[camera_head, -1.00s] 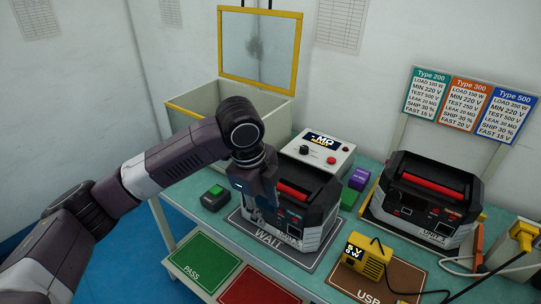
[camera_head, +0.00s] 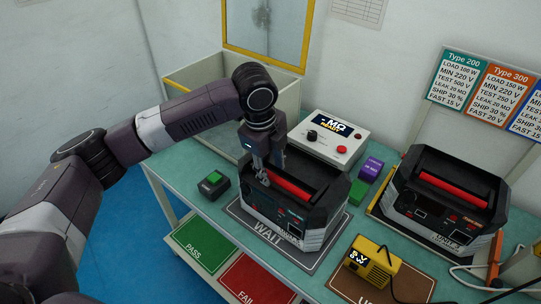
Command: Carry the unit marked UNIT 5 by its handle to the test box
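A dark-topped unit with a red handle (camera_head: 290,187) and light grey lower corners (camera_head: 262,205) stands on the WAIT mat (camera_head: 266,231). A similar unit (camera_head: 447,207) with a red handle stands to the right on a yellow-edged base. Both front labels begin with UNIT, but I cannot read their numbers surely. My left gripper (camera_head: 264,178) points down just over the left end of the WAIT unit's handle. Its fingers look apart, and I see no clear grip. The test box (camera_head: 203,76), grey with yellow edges, stands open at the back left, its framed window lid raised. My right gripper is out of view.
A control box (camera_head: 329,140) with a small display stands behind the WAIT unit. A green-buttoned box (camera_head: 214,184) lies left of it. A yellow meter (camera_head: 371,262) with cables is at front right. PASS (camera_head: 206,240) and FAIL (camera_head: 254,281) mats lie on a lower shelf.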

